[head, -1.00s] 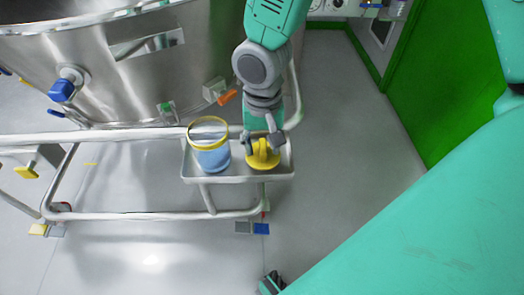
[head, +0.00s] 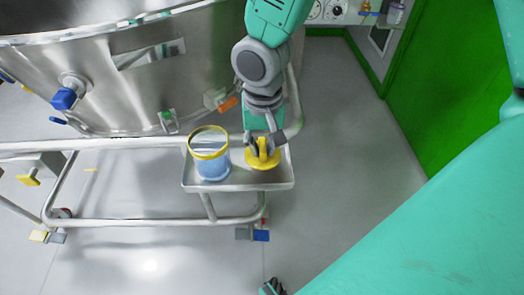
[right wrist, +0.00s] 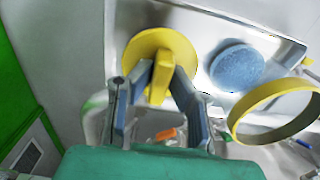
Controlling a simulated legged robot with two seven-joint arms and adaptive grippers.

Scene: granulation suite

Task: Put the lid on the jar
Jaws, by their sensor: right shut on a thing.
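The jar (head: 211,165) is clear with a yellow rim and blue contents. It stands upright in the left part of a metal tray (head: 240,187). In the right wrist view its yellow rim (right wrist: 274,138) and blue contents (right wrist: 237,66) are at the right. The lid (head: 262,164) is a yellow disc with an upright grip, right of the jar and apart from it. My right gripper (head: 262,147) is shut on that grip from above. The right wrist view shows both fingers (right wrist: 158,77) around it. I cannot tell whether the lid touches the tray.
A large steel vessel (head: 140,75) stands behind, with a pipe frame (head: 150,222) holding the tray. An orange-handled valve (head: 228,103) is close to the right gripper's left. Open grey floor (head: 340,130) lies right of the tray, up to a green wall (head: 440,90).

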